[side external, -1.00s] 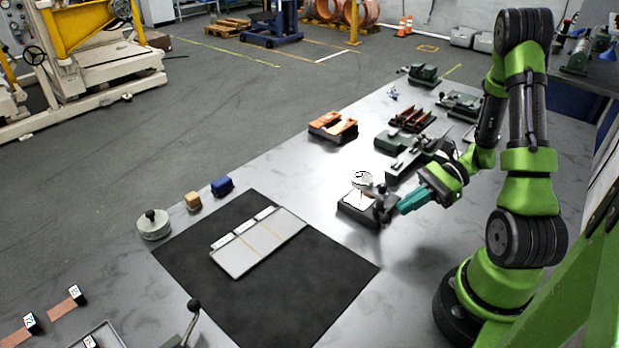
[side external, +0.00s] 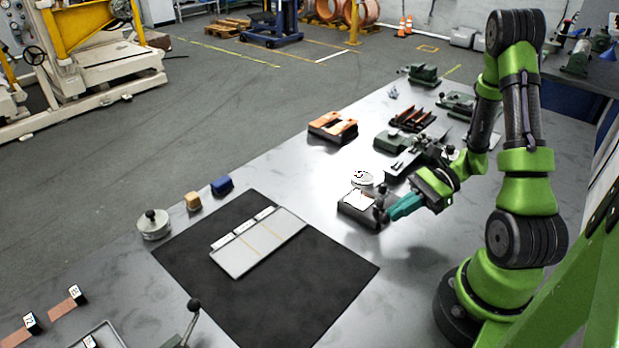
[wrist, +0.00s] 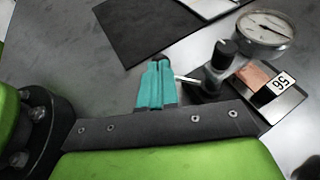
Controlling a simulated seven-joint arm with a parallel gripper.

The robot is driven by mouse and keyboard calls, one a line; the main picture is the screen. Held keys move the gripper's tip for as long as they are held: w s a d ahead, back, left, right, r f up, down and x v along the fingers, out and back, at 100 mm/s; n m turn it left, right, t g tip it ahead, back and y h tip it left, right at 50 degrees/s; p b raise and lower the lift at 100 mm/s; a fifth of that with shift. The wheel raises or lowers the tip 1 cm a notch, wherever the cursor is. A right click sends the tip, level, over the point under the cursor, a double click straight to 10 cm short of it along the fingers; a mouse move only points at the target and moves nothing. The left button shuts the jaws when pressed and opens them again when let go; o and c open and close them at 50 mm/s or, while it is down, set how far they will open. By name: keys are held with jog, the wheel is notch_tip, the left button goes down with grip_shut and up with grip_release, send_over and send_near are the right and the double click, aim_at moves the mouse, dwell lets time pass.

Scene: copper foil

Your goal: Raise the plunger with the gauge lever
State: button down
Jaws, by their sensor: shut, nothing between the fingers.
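The thickness gauge has a round white dial (wrist: 266,28) with a needle. In the side view its dark base (side external: 362,207) stands on the bench. A thin metal lever (wrist: 187,79) sticks out from the gauge's dark column, which has a black knob (wrist: 227,47). A copper foil piece (wrist: 255,74) with a number label (wrist: 281,84) lies on the gauge's plate. My gripper (wrist: 159,66) has teal fingers, shut and empty, beside the lever's free end; I cannot tell whether they touch it. It also shows in the side view (side external: 391,215). The plunger tip is hidden.
A black mat (side external: 300,290) with a grey sorting board (side external: 260,243) lies to the left. Orange-topped blocks (side external: 333,127) and green fixtures (side external: 403,142) stand behind the gauge. A round weight (side external: 153,225) and small blocks (side external: 222,185) line the bench edge.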

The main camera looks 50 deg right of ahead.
jog(key=shift+w+a, duration=0.1)
jog(key=shift+a, duration=0.15)
jog(key=shift+w+a, duration=0.35)
jog(key=shift+a, duration=0.35)
jog(key=shift+w+a, duration=0.8)
jog(key=shift+w, duration=0.05)
jog(key=shift+w+a+m+t+h, duration=0.15)
jog(key=shift+w+m+t+h, duration=0.15)
jog(key=shift+m+t+h, duration=0.25)
jog(key=shift+w+a+m+t+h, duration=0.1)
jog(key=shift+w+m+t+h, duration=0.25)
jog(key=shift+m+t, duration=0.4)
jog(key=v, duration=1.7)
jog(key=shift+f, duration=0.1)
